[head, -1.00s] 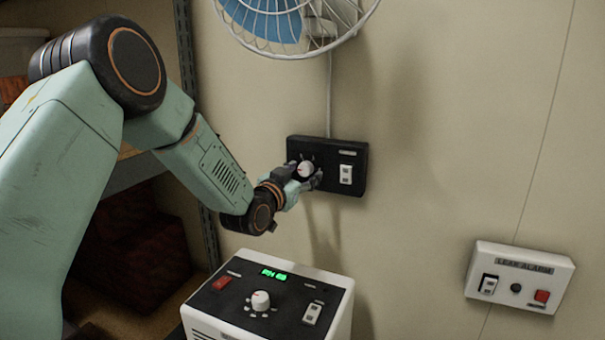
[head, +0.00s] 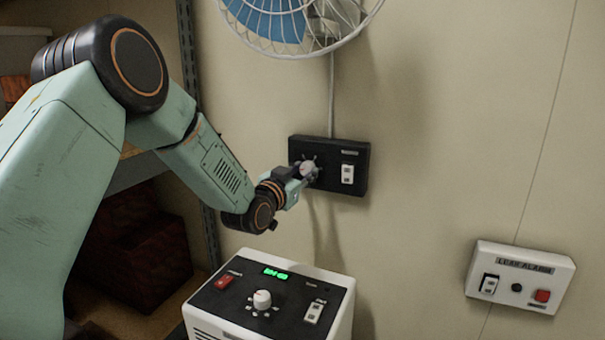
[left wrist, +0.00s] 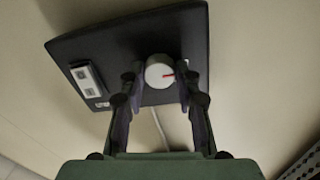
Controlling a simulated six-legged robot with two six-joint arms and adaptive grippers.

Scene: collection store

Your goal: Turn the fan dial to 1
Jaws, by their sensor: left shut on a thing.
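The fan dial (head: 308,168) is a round white knob on a black wall panel (head: 330,188) below the fan (head: 290,25). My left gripper (head: 304,171) is shut on the dial, with its fingers at the panel. In the left wrist view the white dial (left wrist: 157,73) sits between the two fingertips (left wrist: 158,84), and its red mark points to the right of that picture. The dial's numbers are too small to read. My right gripper is not in view.
A white rocker switch (head: 347,174) is on the same panel, right of the dial. A white unit (head: 341,308) with its own knob (head: 262,299) and green display stands below. A leak alarm box (head: 520,278) is at right. Shelving (head: 125,172) stands at left.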

